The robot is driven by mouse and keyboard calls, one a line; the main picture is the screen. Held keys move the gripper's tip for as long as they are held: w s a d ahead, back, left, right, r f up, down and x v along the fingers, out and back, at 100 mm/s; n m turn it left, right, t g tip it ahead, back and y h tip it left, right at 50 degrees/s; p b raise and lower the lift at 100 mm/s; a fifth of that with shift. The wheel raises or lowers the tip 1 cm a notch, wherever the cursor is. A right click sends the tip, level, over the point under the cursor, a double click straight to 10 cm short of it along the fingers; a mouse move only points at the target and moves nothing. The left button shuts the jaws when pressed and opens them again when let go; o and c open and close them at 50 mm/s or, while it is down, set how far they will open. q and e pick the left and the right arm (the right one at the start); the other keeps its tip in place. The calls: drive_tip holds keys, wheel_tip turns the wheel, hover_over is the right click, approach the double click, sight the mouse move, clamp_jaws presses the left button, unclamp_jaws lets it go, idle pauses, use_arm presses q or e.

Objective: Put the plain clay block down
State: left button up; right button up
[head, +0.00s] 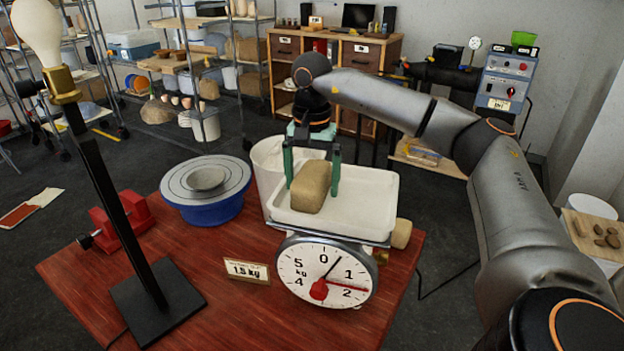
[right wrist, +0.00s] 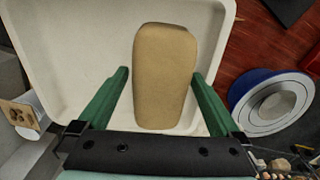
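The plain clay block (head: 311,187) is a tan, rounded block in the white pan (head: 372,221) of the scale (head: 326,272). My right gripper (head: 313,183) is over the pan, with one green finger on each side of the block. In the right wrist view the block (right wrist: 164,75) lies between the spread fingers (right wrist: 162,78), with narrow gaps at the tips; the gripper looks open. The block appears to rest on the pan floor. The black dial needle points between 0 and 1, and a red one points right. My left gripper is not in view.
A card reading 1.5 kg (head: 246,270) stands left of the scale. A blue turntable (head: 207,190), a red clamp (head: 122,222) and a black lamp stand with bulb (head: 120,200) are on the red table. A white bucket (head: 267,165) and another tan lump (head: 401,233) are near the scale.

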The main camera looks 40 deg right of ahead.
sight(312, 172)
wheel_tip(312, 172, up, 12)
drive_tip(key=shift+f+p, duration=0.25)
drive_tip(key=shift+p, duration=0.7)
drive_tip(key=shift+r, duration=0.4)
